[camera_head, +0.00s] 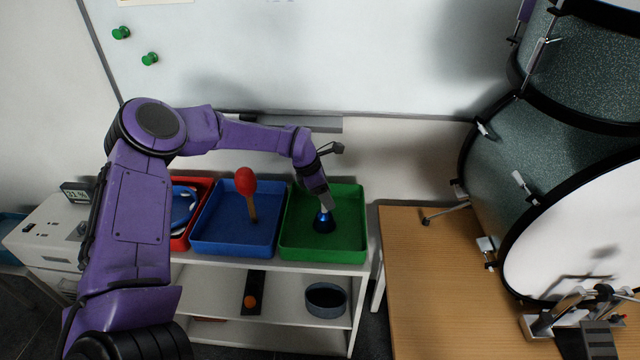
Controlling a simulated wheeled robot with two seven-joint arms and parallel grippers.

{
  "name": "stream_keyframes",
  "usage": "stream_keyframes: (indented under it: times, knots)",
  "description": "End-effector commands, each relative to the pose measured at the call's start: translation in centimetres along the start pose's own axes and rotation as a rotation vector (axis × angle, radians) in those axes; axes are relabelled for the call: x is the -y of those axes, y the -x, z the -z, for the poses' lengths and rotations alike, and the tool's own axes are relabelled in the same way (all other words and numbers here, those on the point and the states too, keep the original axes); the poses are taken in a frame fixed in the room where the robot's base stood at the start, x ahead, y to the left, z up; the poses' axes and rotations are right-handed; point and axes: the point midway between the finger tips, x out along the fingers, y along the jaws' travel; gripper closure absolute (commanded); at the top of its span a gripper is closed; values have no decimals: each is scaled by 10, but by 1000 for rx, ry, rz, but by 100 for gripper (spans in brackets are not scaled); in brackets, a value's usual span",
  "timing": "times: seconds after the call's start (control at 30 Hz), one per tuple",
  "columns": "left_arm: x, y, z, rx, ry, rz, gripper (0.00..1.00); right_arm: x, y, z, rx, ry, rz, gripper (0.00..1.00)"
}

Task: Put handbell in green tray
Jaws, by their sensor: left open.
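The handbell (324,223) has a dark blue, shiny bell and stands in the green tray (293,250), near its middle. My left gripper (325,206) reaches down into the green tray from above and is right at the top of the bell. The gripper is open. It hides the bell's handle, and I cannot tell whether the fingers touch it. My right gripper is not in view.
A blue tray (233,250) with a red maraca (245,182) stands beside the green tray. A red tray (178,243) is partly behind my arm. The white shelf (290,266) holds the trays. A drum kit (580,220) stands on the right.

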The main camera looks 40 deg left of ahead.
Motion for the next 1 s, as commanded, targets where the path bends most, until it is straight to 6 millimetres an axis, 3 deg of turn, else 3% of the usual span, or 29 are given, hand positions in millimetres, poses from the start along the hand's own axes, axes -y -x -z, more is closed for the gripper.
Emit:
stream_keyframes:
  times: [0.2, 0.4, 1.0]
  knots:
    - [-1, 57, 0, 6, 0, -2, 48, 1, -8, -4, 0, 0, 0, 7]
    - [0, 87, 0, 2, -1, -1, 48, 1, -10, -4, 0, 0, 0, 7]
    - [0, 91, 0, -1, 0, 1, 48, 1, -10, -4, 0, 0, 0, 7]
